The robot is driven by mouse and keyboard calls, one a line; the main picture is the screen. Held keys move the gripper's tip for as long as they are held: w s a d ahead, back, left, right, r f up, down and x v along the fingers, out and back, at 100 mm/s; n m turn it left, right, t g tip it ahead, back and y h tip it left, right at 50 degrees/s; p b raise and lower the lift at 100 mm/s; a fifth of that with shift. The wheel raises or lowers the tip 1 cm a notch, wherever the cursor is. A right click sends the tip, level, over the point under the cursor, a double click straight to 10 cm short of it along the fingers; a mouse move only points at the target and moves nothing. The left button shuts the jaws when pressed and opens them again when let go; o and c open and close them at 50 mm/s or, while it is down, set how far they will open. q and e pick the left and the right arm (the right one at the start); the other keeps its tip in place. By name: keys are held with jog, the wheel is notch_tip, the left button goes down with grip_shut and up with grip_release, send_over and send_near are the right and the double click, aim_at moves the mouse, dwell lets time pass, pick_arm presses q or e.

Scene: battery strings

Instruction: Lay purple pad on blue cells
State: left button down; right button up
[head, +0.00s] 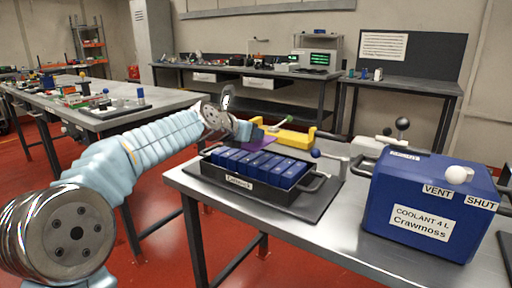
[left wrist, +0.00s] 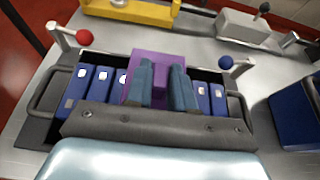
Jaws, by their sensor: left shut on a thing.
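The blue cells (head: 262,166) stand in a row in a black tray (head: 258,197) on the metal table. They also show in the left wrist view (left wrist: 97,85), where the middle ones are hidden. The purple pad (left wrist: 150,62) appears over the middle of the row in that view. In the head view the purple pad (head: 262,142) shows at the far side of the cells, partly hidden. My left gripper (left wrist: 165,85) is shut on the pad's raised purple grip; it shows above the tray's far side in the head view (head: 246,132). I cannot tell whether the pad touches the cells.
A red-knobbed post (left wrist: 84,37) and a blue-knobbed post (left wrist: 225,62) flank the tray. A yellow fixture (head: 294,137) lies behind it. A blue coolant box (head: 420,215) stands to the right.

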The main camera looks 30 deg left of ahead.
aim_at(256, 159)
pick_arm(q)
jog(key=shift+w+d+f, duration=0.1)
jog(key=shift+w+f, duration=0.4)
jog(key=shift+f, duration=0.15)
jog(key=shift+w+f+b, duration=0.2)
jog(key=shift+f+b, duration=0.35)
jog(key=shift+f, duration=1.15)
jog(key=shift+f, duration=0.1)
jog(key=c, duration=1)
grip_release()
